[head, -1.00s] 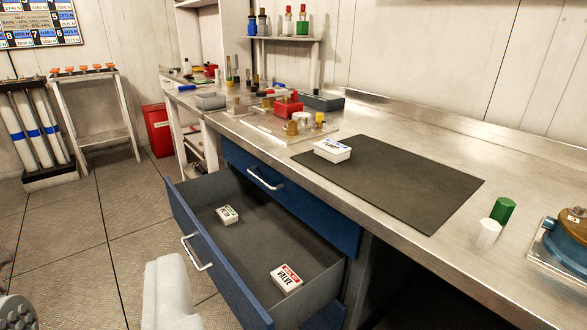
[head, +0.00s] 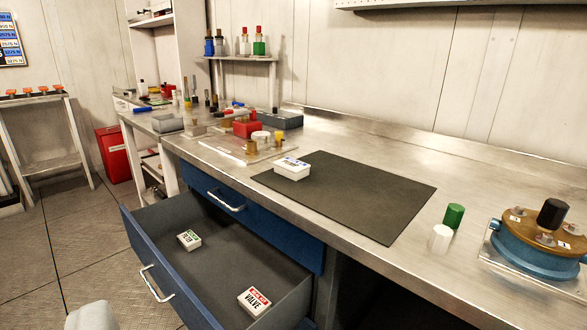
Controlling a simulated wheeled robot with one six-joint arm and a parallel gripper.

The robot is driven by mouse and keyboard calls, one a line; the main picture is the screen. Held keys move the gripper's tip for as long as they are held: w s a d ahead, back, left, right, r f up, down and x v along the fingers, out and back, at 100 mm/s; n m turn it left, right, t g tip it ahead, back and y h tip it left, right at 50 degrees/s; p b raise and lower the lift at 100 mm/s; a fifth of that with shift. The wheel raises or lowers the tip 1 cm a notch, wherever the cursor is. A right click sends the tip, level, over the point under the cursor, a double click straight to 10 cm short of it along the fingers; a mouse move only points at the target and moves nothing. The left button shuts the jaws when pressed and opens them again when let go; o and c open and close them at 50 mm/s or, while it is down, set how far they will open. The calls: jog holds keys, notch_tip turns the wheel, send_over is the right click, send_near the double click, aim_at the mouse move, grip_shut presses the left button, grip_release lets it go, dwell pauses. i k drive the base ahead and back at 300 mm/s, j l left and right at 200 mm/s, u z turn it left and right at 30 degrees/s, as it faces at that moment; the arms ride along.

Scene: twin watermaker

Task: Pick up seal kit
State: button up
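I cannot read "seal kit" on any box. A small white box with a green label (head: 189,240) lies in the open drawer (head: 225,275), toward its left end; its text is too small to read. A white box with a red label reading VALVE (head: 254,302) lies near the drawer's right end. A third white box with a blue label (head: 292,168) sits on the dark mat (head: 350,197) on the bench; its text is unclear. My gripper's fingers do not show; only a pale rounded piece, likely of my own arm, shows at the bottom left edge.
The closed upper drawer with a handle (head: 227,203) is above the open one. A green cap (head: 454,216), a white cap (head: 440,238) and a blue pump-like unit (head: 540,245) stand on the bench at right. A red part (head: 246,125) and other parts crowd its far end.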

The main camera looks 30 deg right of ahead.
aim_at(295, 170)
jog(key=i+j+z, duration=0.1)
jog(key=i+z, duration=0.35)
jog(key=i+j+z, duration=0.2)
jog(key=z, duration=0.2)
jog(key=i+j+z, duration=0.45)
jog(key=k+l, duration=0.05)
jog(key=l, duration=0.05)
